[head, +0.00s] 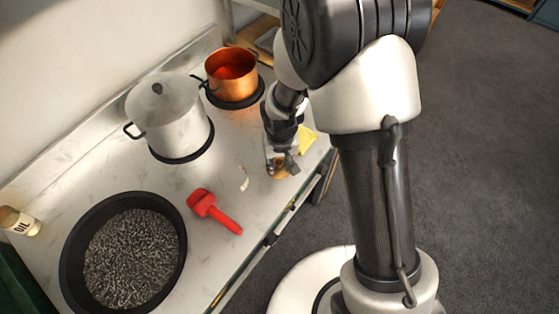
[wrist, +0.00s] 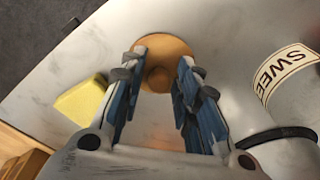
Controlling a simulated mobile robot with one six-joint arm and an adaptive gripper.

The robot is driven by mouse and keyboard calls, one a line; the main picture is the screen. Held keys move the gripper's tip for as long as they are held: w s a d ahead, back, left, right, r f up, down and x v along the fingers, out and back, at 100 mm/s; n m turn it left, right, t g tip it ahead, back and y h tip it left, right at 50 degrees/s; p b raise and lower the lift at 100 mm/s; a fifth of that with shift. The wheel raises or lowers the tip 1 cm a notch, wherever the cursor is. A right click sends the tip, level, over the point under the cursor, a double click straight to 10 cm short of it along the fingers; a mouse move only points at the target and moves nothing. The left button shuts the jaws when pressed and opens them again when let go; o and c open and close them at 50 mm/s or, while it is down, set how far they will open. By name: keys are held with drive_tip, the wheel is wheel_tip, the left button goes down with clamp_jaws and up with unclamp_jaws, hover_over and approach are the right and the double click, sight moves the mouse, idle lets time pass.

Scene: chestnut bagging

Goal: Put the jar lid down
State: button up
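The jar lid (wrist: 165,46) is a round light-brown disc with a darker round knob, seen between my fingertips in the wrist view. My gripper (wrist: 164,60) has one finger on each side of the knob and looks shut on it. In the head view my gripper (head: 281,163) points down, low over the counter near its front edge, with the brown lid (head: 279,173) at its tips. Whether the lid touches the counter is hard to tell. A pale label (wrist: 286,72) reading "SWEE" is right of my gripper; the clear jar around it barely shows.
A yellow piece (head: 307,138) lies close beside my gripper. A steel pot (head: 170,118) and copper pot (head: 232,75) stand behind.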

drive_tip(key=shift+o, duration=0.3)
drive_tip(key=shift+r, duration=0.1)
wheel_tip(320, 180, up, 12)
drive_tip(key=s+p, duration=0.1)
drive_tip(key=p, duration=0.3)
wheel_tip(320, 180, up, 13)
drive_tip(key=t, duration=0.1)
hover_over(280, 172)
drive_tip(key=s+d, duration=0.5)
drive_tip(key=d, duration=0.2)
drive_tip(key=s+d+r+t, duration=0.1)
drive_tip(key=s+d+r, duration=0.1)
drive_tip(key=s, duration=0.4)
drive_tip(key=s+d+r+m+t, duration=0.1)
drive_tip(key=s+d+r, duration=0.2)
drive_tip(key=s+r, duration=0.2)
drive_tip(key=shift+s+d+r, duration=0.25)
drive_tip(key=shift+s, duration=0.7)
drive_tip(key=shift+f+b, duration=0.55)
drive_tip(key=shift+b, duration=0.15)
drive_tip(key=shift+r, duration=0.15)
drive_tip(key=shift+c, duration=0.4)
drive_tip(key=shift+a, duration=0.15)
